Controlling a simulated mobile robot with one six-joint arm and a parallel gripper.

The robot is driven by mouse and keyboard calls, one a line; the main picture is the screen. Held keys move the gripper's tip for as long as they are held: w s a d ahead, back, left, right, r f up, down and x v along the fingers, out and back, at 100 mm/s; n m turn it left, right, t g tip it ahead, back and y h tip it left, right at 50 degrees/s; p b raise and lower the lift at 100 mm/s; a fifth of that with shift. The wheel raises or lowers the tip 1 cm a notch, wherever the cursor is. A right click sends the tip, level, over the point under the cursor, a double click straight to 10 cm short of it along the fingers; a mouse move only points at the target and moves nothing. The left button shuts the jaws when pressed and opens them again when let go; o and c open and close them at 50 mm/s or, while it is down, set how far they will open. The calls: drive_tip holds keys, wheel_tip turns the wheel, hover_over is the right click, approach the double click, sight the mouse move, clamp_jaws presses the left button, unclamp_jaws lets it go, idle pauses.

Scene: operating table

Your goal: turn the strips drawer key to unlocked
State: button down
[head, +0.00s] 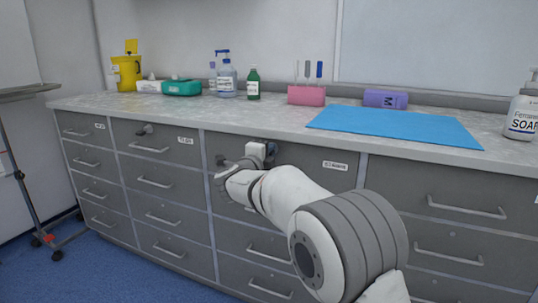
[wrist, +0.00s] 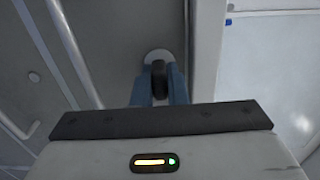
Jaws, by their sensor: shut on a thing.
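A dark key (wrist: 158,70) sits in a round pale lock plate (wrist: 157,54) on a grey drawer front in the wrist view. My gripper (wrist: 158,88) has its two blue fingers on either side of the key and is shut on it. In the head view, my gripper (head: 271,149) is at the top drawer (head: 310,161) of the column right of centre. This drawer has a white label (head: 335,166), too small to read surely. My wrist hides the key and part of the drawer in the head view.
Another dark key (head: 145,130) sticks out of a drawer further left. Drawer handles (head: 466,208) stand out from the fronts. The counter (head: 180,108) above holds bottles, a pink holder (head: 307,96) and a blue mat (head: 395,126). A stand (head: 25,190) is at far left.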

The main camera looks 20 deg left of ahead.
drive_tip(key=shift+d, duration=0.1)
drive_tip(key=c, duration=1.4)
unclamp_jaws()
drive_tip(key=shift+c, duration=0.2)
drive_tip(key=s+p, duration=0.2)
drive_tip(key=s, duration=0.5)
drive_tip(key=shift+s+a, duration=0.35)
drive_tip(key=shift+a, duration=0.05)
